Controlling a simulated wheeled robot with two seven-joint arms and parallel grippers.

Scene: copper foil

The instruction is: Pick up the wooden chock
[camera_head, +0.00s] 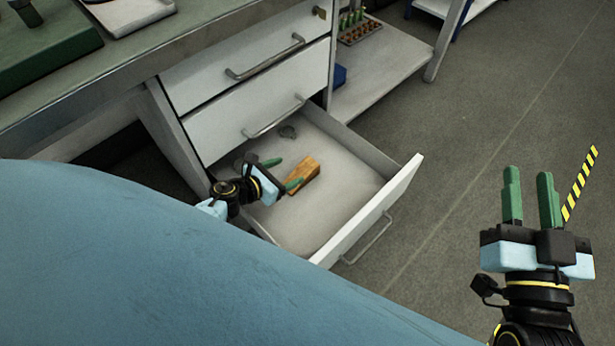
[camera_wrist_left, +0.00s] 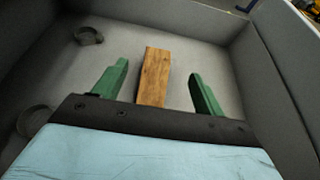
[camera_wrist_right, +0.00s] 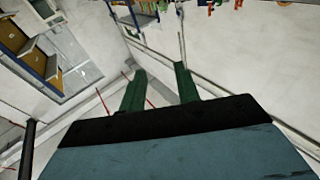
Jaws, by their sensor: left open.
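The wooden chock (camera_head: 305,174) is a brown wooden block lying in the open bottom drawer (camera_head: 330,212). My left gripper (camera_head: 283,175) is open inside the drawer, close beside the chock. In the left wrist view the chock (camera_wrist_left: 153,76) lies between the two green fingers (camera_wrist_left: 157,82), with a gap on each side; its near end is hidden behind the gripper body. My right gripper (camera_head: 529,195) is raised over the floor at the right, its green fingers apart with nothing between them. The right wrist view shows these fingers (camera_wrist_right: 160,88) empty too.
Closed drawers (camera_head: 250,75) stand above. The drawer front (camera_head: 375,208) and side walls bound the space. The floor at right is clear.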

